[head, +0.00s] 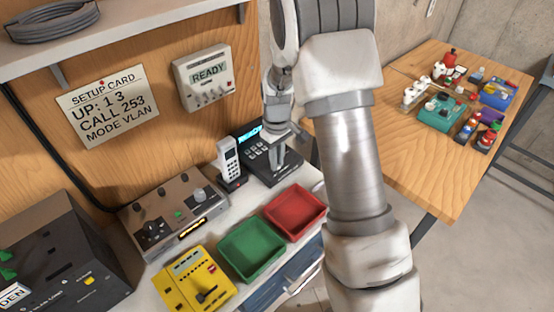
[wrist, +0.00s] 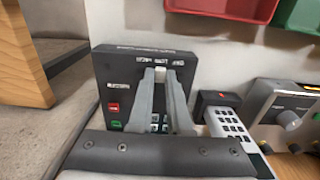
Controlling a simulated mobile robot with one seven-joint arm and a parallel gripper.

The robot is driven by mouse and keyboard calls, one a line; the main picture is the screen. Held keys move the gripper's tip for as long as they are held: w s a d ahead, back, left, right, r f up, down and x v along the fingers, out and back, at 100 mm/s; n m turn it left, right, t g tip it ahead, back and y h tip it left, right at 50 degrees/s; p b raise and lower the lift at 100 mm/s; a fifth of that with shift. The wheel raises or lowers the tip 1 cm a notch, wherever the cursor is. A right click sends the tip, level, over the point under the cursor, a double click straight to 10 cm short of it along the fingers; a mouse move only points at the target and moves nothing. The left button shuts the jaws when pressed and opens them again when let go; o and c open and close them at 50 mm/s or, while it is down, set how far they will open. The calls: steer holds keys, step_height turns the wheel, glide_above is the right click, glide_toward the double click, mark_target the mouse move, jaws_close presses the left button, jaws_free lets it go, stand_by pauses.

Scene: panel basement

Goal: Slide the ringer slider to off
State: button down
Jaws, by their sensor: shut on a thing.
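The dark desk phone (head: 258,168) stands on the bench beside the cordless handset in the head view. It fills the middle of the wrist view (wrist: 112,72), with a red and a green button and a partly covered keypad. A small pale slider knob (wrist: 160,73) shows near the phone's edge, below a row of small white labels too blurred to read. My gripper (wrist: 161,80) is shut on this knob, with its fingertips at the phone's face. In the head view my gripper (head: 279,162) reaches down onto the phone and hides part of it. The knob is not visible there.
The cordless handset (head: 228,157) stands close to the phone's left. Red (head: 295,212) and green (head: 252,248) trays lie in front. A grey control box (head: 172,215) and a yellow device (head: 194,280) are further left. A setup card (head: 107,106) hangs on the wall.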

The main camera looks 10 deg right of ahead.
mark_target(270, 173)
stand_by(0.4)
steer(key=shift+s+a+b, duration=0.2)
steer(key=shift+s+a, duration=0.15)
steer(key=shift+a, duration=0.25)
steer(key=shift+s+a+b, duration=0.15)
steer(key=shift+s+a, duration=0.15)
steer(key=shift+a, duration=0.25)
steer(key=c, duration=0.8)
jaws_free()
steer(key=shift+c, duration=0.2)
step_height(270, 173, up, 12)
steer(key=shift+b, duration=0.35)
